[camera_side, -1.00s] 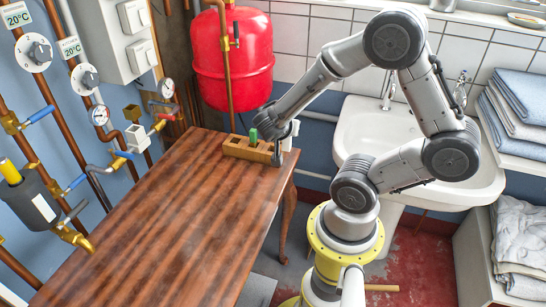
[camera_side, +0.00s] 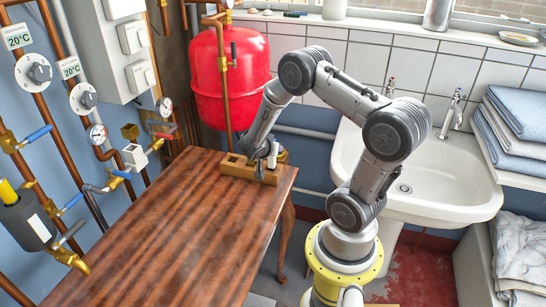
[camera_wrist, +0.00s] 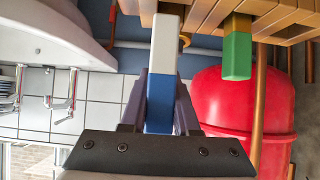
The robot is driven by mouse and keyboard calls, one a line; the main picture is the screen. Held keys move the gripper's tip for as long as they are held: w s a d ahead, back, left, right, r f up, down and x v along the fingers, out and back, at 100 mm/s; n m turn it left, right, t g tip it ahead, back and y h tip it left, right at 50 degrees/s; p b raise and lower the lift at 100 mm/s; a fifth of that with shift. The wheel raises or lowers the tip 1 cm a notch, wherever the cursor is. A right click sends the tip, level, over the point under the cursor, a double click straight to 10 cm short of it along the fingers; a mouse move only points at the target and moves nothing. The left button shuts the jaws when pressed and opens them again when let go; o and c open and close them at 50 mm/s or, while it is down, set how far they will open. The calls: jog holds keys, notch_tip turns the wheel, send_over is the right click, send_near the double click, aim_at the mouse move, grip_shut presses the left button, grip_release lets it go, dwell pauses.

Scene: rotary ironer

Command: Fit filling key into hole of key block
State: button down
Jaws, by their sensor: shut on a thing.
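The wooden key block (camera_side: 236,169) sits on the far right corner of the brown table in the side view. It fills the upper edge of the wrist view (camera_wrist: 204,18). My gripper (camera_wrist: 160,85) is shut on a blue and white key (camera_wrist: 161,100); this looks like the filling key. The key's white end overlaps the block in the wrist view. I cannot tell whether that end is inside a hole. A green key (camera_wrist: 237,55) sticks out of the block beside it.
The brown table (camera_side: 165,235) is clear in front of the block. A red tank (camera_side: 222,75) stands behind it. Pipes and valves line the left wall. A white sink (camera_side: 430,180) stands to the right of the table.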

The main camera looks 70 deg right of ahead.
jog(key=shift+w+d+f, duration=0.2)
jog(key=shift+d+f, duration=0.05)
jog(key=shift+f, duration=0.1)
jog(key=shift+w+d+f, duration=0.15)
jog(key=shift+f, duration=1.6)
jog(key=shift+f, duration=0.2)
jog(key=c, duration=0.7)
grip_release()
jog(key=shift+o, duration=0.2)
jog(key=shift+r, duration=0.15)
